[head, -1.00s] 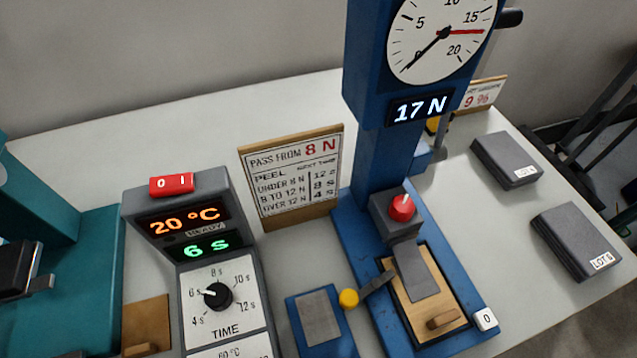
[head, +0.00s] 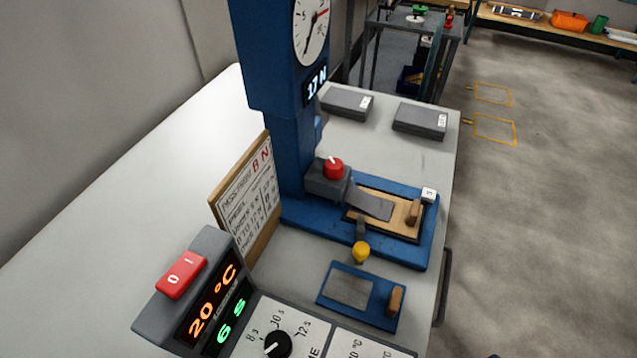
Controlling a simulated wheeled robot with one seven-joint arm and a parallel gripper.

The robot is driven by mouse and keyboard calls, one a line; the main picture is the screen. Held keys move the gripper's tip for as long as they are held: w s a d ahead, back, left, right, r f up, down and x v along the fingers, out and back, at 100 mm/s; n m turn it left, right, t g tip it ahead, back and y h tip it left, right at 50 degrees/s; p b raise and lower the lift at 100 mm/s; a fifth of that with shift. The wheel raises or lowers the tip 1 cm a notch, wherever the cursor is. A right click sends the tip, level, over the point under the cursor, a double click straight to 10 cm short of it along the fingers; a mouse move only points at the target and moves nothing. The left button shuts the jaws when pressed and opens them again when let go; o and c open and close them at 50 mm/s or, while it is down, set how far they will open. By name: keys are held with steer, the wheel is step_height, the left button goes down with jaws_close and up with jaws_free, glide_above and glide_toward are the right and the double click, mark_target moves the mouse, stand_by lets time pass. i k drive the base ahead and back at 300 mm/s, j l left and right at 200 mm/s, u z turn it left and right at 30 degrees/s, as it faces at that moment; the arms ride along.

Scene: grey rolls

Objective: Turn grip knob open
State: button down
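The red grip knob (head: 333,166) with a white pointer mark sits on top of a grey clamp block (head: 327,184), at the foot of the blue tester column (head: 293,150). The pointer points up and slightly left in the head view. A grey strip (head: 372,207) runs from the clamp over a wooden plate (head: 390,231) with a wooden handle. The tester display (head: 316,87) reads 17 N. My gripper is not in the head view.
A control box (head: 205,268) with a red switch, displays of 20 °C and 6 S and a time dial stands at the front. Grey blocks (head: 420,120) lie behind. A sign (head: 235,200) stands left. Open floor lies right.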

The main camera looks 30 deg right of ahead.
mark_target(333, 169)
steer(key=k+l, duration=0.1)
steer(key=l, duration=0.25)
steer(key=l+u, duration=0.1)
steer(key=l, duration=0.3)
steer(key=k+l, duration=0.15)
steer(key=l, duration=0.2)
steer(key=k+l+u, duration=0.1)
steer(key=l, duration=0.25)
steer(key=k+l, duration=0.1)
steer(key=l, duration=0.3)
steer(key=i+j, duration=0.1)
steer(key=i, duration=0.4)
